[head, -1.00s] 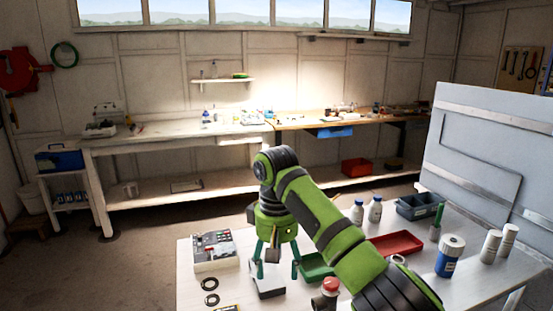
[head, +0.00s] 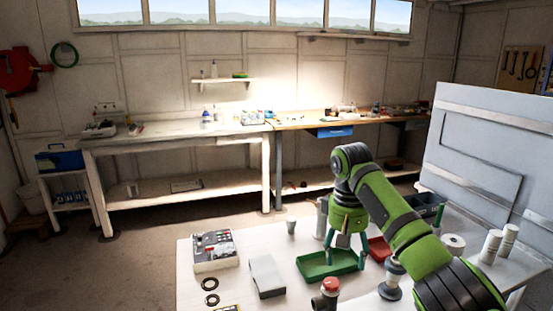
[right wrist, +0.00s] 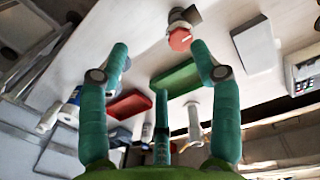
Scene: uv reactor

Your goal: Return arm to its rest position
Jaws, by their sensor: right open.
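My right gripper (head: 346,258) hangs at the end of my green and black right arm, above the white table, with its teal fingers pointing down. In the head view it overlaps the green tray (head: 313,269), and I cannot tell its height above it. In the right wrist view its two fingers (right wrist: 160,55) are spread apart with nothing between them. The green tray also shows there (right wrist: 178,82), beyond the fingers. My left gripper is not in view.
A grey-white box (head: 267,277), a red-topped fitting (head: 330,286) and a kit box (head: 213,250) stand near the gripper. A red tray (head: 379,247) is partly hidden by my arm. White canisters (head: 491,245) stand at right, before a grey panel (head: 485,150).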

